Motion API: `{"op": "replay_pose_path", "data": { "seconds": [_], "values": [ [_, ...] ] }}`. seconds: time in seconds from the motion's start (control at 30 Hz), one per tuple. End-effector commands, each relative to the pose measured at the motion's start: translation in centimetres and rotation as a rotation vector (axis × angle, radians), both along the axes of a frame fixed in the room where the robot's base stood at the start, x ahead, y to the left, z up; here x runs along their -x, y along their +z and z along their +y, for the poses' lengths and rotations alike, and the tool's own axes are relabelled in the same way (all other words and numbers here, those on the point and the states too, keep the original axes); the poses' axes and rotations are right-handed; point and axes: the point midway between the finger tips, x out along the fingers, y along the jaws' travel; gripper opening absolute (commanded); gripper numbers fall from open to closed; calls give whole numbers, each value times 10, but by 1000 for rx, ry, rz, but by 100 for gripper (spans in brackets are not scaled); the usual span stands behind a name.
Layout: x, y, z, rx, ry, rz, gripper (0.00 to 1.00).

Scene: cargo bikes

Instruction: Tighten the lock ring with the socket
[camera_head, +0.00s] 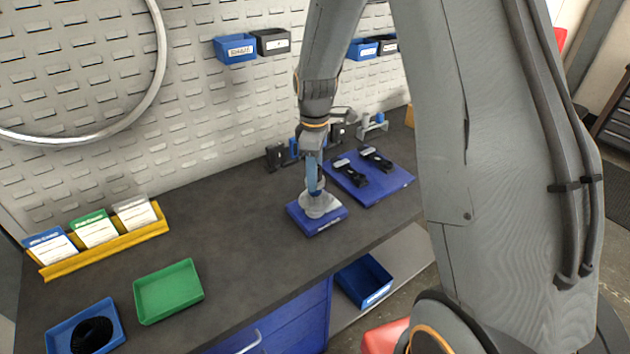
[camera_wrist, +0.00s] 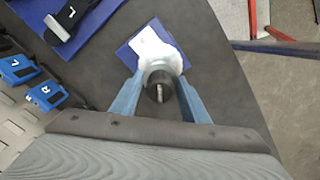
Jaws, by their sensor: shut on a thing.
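My gripper (camera_head: 314,186) points down over a small blue block (camera_head: 331,222) on the bench. Its blue fingers (camera_wrist: 160,98) are shut on a dark round tool, the socket (camera_wrist: 158,88). A pale round part (camera_head: 319,208) sits on the blue block directly under the fingers. In the wrist view the socket's far end meets a pale grey collar, with the blue block (camera_wrist: 128,52) behind it. I cannot make out the lock ring apart from this pale part, nor whether the socket is fully seated on it.
A blue board (camera_head: 396,189) with two black pedal-like parts lies just right of the block. A green tray (camera_head: 168,291) and a blue tray (camera_head: 60,335) holding a black coil lie at left. A yellow card rack (camera_head: 110,243) stands by the pegboard. The middle bench is clear.

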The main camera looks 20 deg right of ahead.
Motion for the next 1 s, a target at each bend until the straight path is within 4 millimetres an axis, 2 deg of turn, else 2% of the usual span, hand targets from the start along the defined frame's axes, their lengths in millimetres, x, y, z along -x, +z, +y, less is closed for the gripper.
{"op": "replay_pose_path", "data": {
  "seconds": [0.17, 0.6, 1.0],
  "values": [
    [0, 0, 0, 0, 74, 0, 1],
    [0, 0, 0, 0, 552, 0, 1],
    [1, 0, 0, 0, 617, 0, 1]
  ]
}}
